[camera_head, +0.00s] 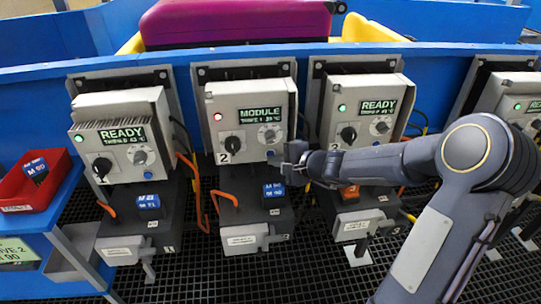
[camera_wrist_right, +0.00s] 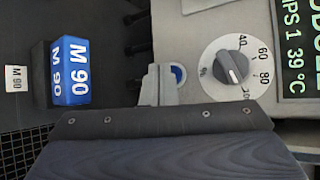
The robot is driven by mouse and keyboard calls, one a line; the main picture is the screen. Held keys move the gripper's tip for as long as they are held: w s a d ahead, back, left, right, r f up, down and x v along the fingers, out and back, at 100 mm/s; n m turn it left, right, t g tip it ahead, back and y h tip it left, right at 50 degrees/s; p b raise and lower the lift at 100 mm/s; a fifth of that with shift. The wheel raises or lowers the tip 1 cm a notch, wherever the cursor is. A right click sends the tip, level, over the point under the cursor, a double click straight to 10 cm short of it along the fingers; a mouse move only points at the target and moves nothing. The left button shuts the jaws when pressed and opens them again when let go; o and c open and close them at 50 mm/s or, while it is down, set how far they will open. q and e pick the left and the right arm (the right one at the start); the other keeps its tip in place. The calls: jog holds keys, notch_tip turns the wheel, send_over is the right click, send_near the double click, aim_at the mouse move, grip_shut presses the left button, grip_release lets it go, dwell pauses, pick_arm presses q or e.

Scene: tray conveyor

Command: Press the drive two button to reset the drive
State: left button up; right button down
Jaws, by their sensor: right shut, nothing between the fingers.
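The drive two box (camera_head: 250,110) is the middle grey unit. Its display reads MODULE with a smaller line below, its lamp (camera_head: 217,117) is red, and it has a black knob and a white dial. In the right wrist view a round blue button (camera_wrist_right: 178,74) shows on its face beside the white dial (camera_wrist_right: 232,68). My right gripper (camera_head: 292,158) is shut and empty at the lower right of the box. In the wrist view its fingertips (camera_wrist_right: 158,84) are right beside the button, partly covering it; contact cannot be told. My left gripper is out of view.
Drive one (camera_head: 120,105) at left and drive three (camera_head: 365,90) at right read READY. A blue M 90 block (camera_head: 273,190) sits below drive two, with orange handles nearby. A red bin (camera_head: 30,195) holds another blue block at far left. Blue rails run behind.

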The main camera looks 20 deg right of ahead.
aim_at(279, 186)
jog(key=shift+w+d, duration=0.1)
jog(key=shift+w, duration=0.3)
dwell(0.6)
dwell(0.3)
jog(key=shift+s+a+b, duration=0.25)
jog(key=shift+s+b, duration=0.35)
jog(key=shift+s, duration=0.2)
jog(key=s+b, duration=0.1)
jog(key=s, duration=0.1)
jog(key=s+a+b, duration=0.1)
jog(key=s, duration=0.1)
jog(key=shift+s+a, duration=0.1)
jog(key=shift+s, duration=0.3)
dwell(0.4)
